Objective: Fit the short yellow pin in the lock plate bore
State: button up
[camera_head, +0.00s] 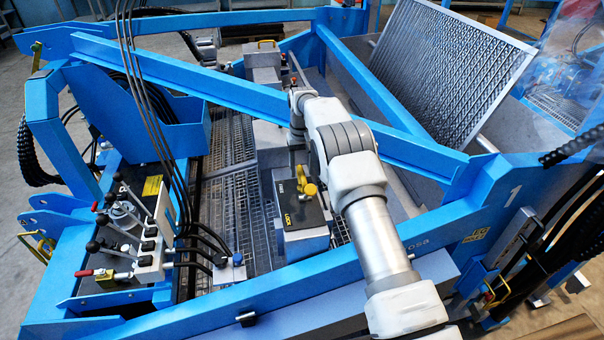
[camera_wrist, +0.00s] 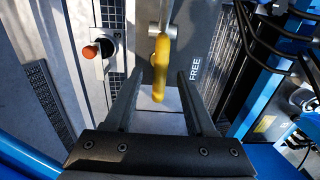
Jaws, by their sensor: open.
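The yellow pin (camera_wrist: 161,58) shows in the wrist view between and just beyond the tips of my gripper (camera_wrist: 159,76), with a visible gap to each finger. My gripper is open. A grey metal part sits at the far end of the pin. Beside the pin, a grey plate (camera_wrist: 200,25) carries the word FREE. In the head view the yellow pin (camera_head: 309,188) stands at the dark lock plate (camera_head: 303,208), which has a yellow LOCK label. My wrist is above it. I cannot make out the lock plate bore or how deep the pin sits.
An orange-tipped knob (camera_wrist: 91,51) stands on a grey surface left of the pin. Blue frame beams (camera_head: 200,78) cross close to my arm. A lever valve block (camera_head: 140,230) with black hoses lies left. A mesh panel (camera_head: 440,70) leans at the upper right.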

notch_tip(320, 180, up, 15)
jog(key=p, duration=0.2)
dwell(0.6)
jog(key=s+d+r+t, duration=0.1)
jog(key=s+d+r, duration=0.2)
jog(key=r, duration=0.4)
jog(key=s+d+r, duration=0.2)
jog(key=s+r, duration=0.1)
jog(key=r, duration=0.3)
jog(key=s+d+r+m+t, duration=0.2)
jog(key=s+d+r, duration=0.3)
jog(key=s+r, duration=0.55)
jog(key=s+d+f+t, duration=0.1)
jog(key=s+f, duration=0.1)
jog(key=s, duration=0.7)
jog(key=s+d+f, duration=0.1)
jog(key=s+f, duration=0.2)
jog(key=s, duration=0.6)
jog(key=s+d+f+t+p, duration=0.1)
jog(key=s+d+f, duration=0.1)
jog(key=s, duration=0.7)
jog(key=shift+s+f+t, duration=0.2)
jog(key=shift+f+t, duration=0.1)
jog(key=shift+f, duration=0.1)
